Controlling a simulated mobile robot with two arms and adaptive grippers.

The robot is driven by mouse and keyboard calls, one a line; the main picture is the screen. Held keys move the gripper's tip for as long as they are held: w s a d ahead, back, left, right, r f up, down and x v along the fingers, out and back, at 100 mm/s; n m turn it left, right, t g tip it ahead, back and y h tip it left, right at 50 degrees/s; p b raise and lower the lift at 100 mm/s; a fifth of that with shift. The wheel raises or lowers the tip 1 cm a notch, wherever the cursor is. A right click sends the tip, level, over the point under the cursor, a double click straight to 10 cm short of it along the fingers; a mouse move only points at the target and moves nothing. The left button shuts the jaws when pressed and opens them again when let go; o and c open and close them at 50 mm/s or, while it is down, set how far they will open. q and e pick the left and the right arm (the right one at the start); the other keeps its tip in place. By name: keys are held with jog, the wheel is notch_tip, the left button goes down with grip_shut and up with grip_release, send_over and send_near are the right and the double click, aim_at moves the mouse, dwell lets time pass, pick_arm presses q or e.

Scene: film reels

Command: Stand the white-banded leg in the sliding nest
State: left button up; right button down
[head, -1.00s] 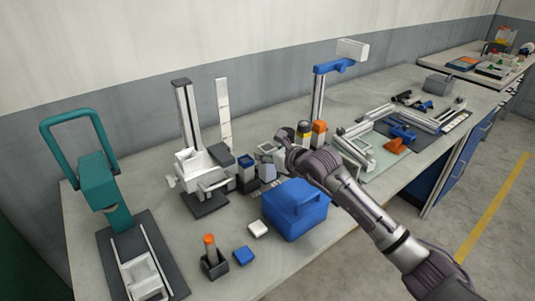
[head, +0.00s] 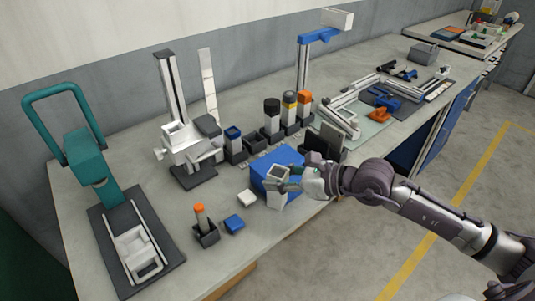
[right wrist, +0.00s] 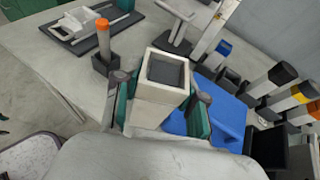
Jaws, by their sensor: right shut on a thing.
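My right gripper (head: 284,182) is shut on a pale, square-sided piece with a dark grey inset top, apparently the white-banded leg (head: 277,199). In the right wrist view its two green-padded fingers (right wrist: 160,100) grip opposite sides of this leg (right wrist: 155,103), upper end facing the camera. The leg is held in front of the blue box, and its lower end is hidden in the right wrist view. A white cradle, seemingly the sliding nest (head: 122,243), lies on a dark base plate below the teal press (head: 85,155) at the far left. My left gripper is not in view.
An orange-topped post (head: 200,217) stands in a black holder between the nest and my gripper. Behind are a blue box (head: 268,166), a white column fixture (head: 180,135) and a row of capped posts (head: 272,118).

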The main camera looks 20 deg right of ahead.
jog(key=s+a+r+n+g+y, duration=0.1)
jog(key=s+n+g+y, duration=0.1)
jog(key=s, duration=0.5)
jog(key=shift+s+a+r+n, duration=0.3)
jog(key=shift+s+a+r, duration=0.05)
